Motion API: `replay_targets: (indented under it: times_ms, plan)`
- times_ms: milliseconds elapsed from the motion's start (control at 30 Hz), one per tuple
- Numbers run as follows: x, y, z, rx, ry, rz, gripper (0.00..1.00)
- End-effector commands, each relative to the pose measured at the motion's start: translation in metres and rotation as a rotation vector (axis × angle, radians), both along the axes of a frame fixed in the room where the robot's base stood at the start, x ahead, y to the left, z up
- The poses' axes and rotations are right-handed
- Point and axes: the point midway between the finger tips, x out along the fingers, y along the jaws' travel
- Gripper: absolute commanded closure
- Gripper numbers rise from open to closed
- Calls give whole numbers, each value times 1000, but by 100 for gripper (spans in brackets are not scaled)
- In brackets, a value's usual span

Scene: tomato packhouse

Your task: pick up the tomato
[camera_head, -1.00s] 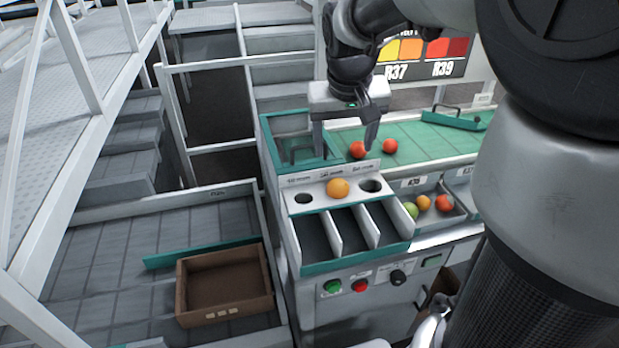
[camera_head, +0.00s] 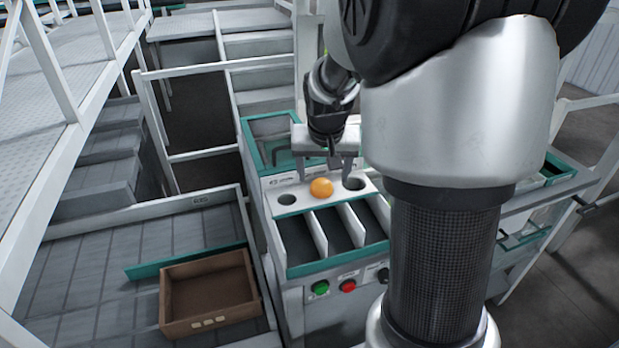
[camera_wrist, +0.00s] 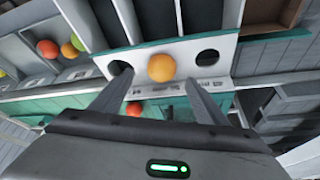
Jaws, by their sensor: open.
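An orange tomato (camera_head: 321,188) sits on the white sizing panel (camera_head: 277,188), between two dark round holes. It covers the place where a middle hole would be. It also shows in the wrist view (camera_wrist: 161,68), between the tips of my gripper's fingers. My gripper (camera_head: 325,170) is open and empty, pointing down just behind and above the tomato, with the fingers spread to either side. I cannot tell the exact gap between fingers and tomato.
Three open bins with white dividers (camera_head: 357,224) lie in front of the panel. A brown box (camera_head: 208,316) stands on the lower left table.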

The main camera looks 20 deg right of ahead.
Motion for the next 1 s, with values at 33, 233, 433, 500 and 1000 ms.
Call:
replay_targets:
  times_ms: [33, 233, 433, 500, 1000]
  plan:
    - [2, -1, -7, -1, 4, 0, 32]
    - [16, -4, -35, 0, 5, -1, 32]
    - [21, -5, -45, 1, 1, -1, 32]
    - [21, -5, -44, 0, 1, 0, 32]
    - [21, -5, -44, 0, 1, 0, 65]
